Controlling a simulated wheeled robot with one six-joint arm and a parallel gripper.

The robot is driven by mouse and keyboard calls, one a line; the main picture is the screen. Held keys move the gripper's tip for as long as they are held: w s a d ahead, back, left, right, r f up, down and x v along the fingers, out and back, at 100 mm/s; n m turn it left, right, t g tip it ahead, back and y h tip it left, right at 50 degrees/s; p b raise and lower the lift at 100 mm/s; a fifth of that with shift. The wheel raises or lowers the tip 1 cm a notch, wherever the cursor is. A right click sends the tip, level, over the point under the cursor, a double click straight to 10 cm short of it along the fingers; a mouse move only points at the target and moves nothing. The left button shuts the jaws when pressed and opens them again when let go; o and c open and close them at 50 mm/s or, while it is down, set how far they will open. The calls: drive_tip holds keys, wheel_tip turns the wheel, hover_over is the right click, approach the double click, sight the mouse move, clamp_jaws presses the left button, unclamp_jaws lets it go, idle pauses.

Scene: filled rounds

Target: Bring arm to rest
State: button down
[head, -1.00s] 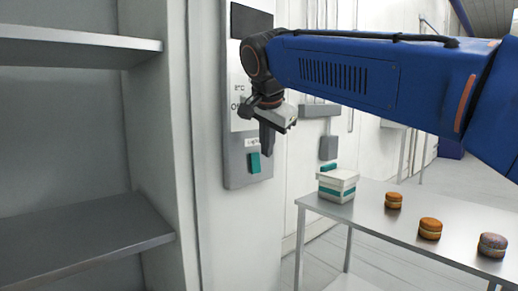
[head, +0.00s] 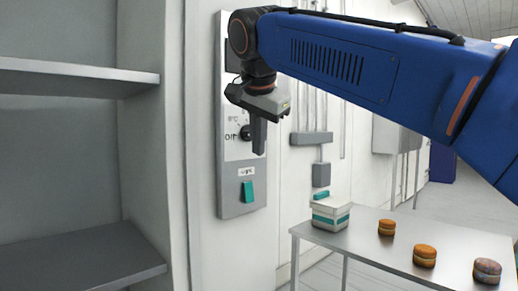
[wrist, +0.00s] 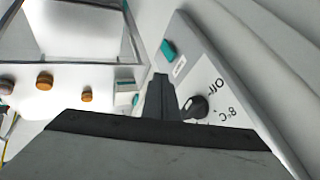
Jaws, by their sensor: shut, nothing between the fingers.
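My blue arm reaches in from the right in the head view. My gripper (head: 259,137) hangs from its end, pointing down, with its fingers shut and empty. It is in front of the grey control panel (head: 232,205) on the wall, over part of it. The panel carries a dark knob (head: 245,132) and a teal switch (head: 247,192) below it. In the wrist view the shut fingers (wrist: 160,85) are at the middle, with the knob (wrist: 195,107) and switch (wrist: 168,49) to their right. I cannot tell the gap between fingers and panel.
A grey shelf unit (head: 80,77) stands at the left. A metal table (head: 345,250) at lower right carries a white and teal box (head: 331,214) and several filled rounds (head: 424,256). A grey wall box (head: 321,175) and conduits are behind. Open floor lies beyond the table.

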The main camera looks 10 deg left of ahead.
drive_tip(key=s+d+f+n, duration=0.1)
drive_tip(key=d+f, duration=0.5)
drive_tip(key=d, duration=0.4)
drive_tip(key=s+d+f+n+g+h, duration=0.1)
drive_tip(key=s+d+f, duration=0.1)
drive_tip(key=d+f, duration=0.5)
drive_tip(key=s+d+f+n, duration=0.1)
drive_tip(key=d+f, duration=0.3)
drive_tip(key=d, duration=0.8)
drive_tip(key=s+d+f, duration=0.5)
drive_tip(key=s+f, duration=0.1)
drive_tip(key=f, duration=0.3)
drive_tip(key=s+d+f+n+g, duration=0.1)
drive_tip(key=s+d+f, duration=0.4)
drive_tip(key=f, duration=0.4)
drive_tip(key=s+d+f+n, duration=0.1)
drive_tip(key=s+d+f, duration=0.4)
drive_tip(key=s+f, duration=0.3)
wheel_tip(320, 180, down, 2)
drive_tip(key=shift+d+f+h, duration=0.1)
drive_tip(key=shift+d+h, duration=0.1)
drive_tip(key=shift+h, duration=0.2)
